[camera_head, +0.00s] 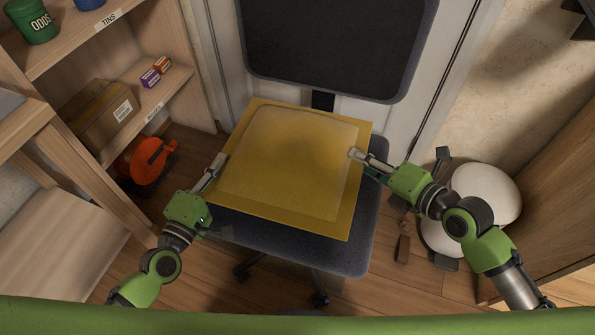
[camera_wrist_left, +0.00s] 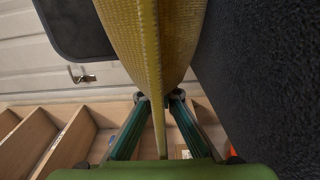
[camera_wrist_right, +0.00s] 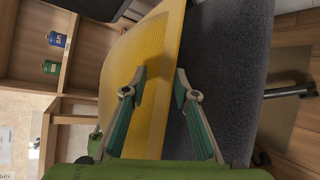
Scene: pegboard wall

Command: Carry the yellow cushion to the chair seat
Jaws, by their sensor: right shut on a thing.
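The yellow cushion (camera_head: 285,170) is a padded square with a flat border. It is roughly level over the dark chair seat (camera_head: 345,257) and juts past the seat's left side. It also shows in the left wrist view (camera_wrist_left: 152,40) and the right wrist view (camera_wrist_right: 145,70). I cannot tell whether its underside rests on the seat. My left gripper (camera_head: 221,161) is shut on the cushion's left border. My right gripper (camera_head: 356,154) is shut on its right border. In the right wrist view the seat (camera_wrist_right: 230,70) lies close beside the cushion.
The chair's dark backrest (camera_head: 335,40) rises behind the cushion. Wooden shelves (camera_head: 165,85) with a cardboard box (camera_head: 100,115) stand at the left. An orange reel (camera_head: 147,160) is on the floor. A white rounded object (camera_head: 487,190) is beside my right arm, near a wooden cabinet (camera_head: 550,190).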

